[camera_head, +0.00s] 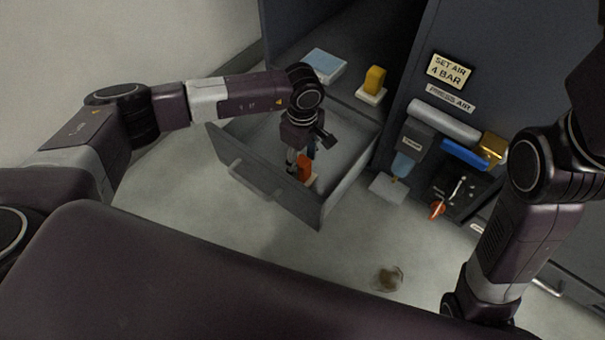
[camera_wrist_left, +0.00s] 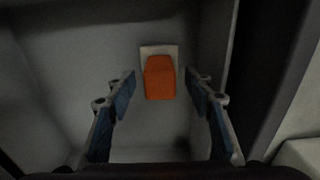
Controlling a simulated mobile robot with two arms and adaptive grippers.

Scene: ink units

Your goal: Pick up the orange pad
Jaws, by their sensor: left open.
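The orange pad (camera_head: 305,168) is a small orange block on a pale base in the open drawer (camera_head: 345,203). In the left wrist view the orange pad (camera_wrist_left: 160,78) lies ahead, between the lines of the two fingers. My left gripper (camera_head: 303,152) reaches down into the drawer beside the pad and partly covers it. In the left wrist view my left gripper (camera_wrist_left: 165,88) is open, with nothing between its blue-lined fingers. Whether a finger touches the pad cannot be told. My right arm shows at the right edge, but its fingers are not visible.
A yellow block (camera_head: 375,79) on a pale base and a light blue-white pack (camera_head: 324,65) lie on the cabinet shelf behind the drawer. An air unit with a blue part (camera_head: 465,155) is on the dark panel at right. The drawer walls surround the left gripper.

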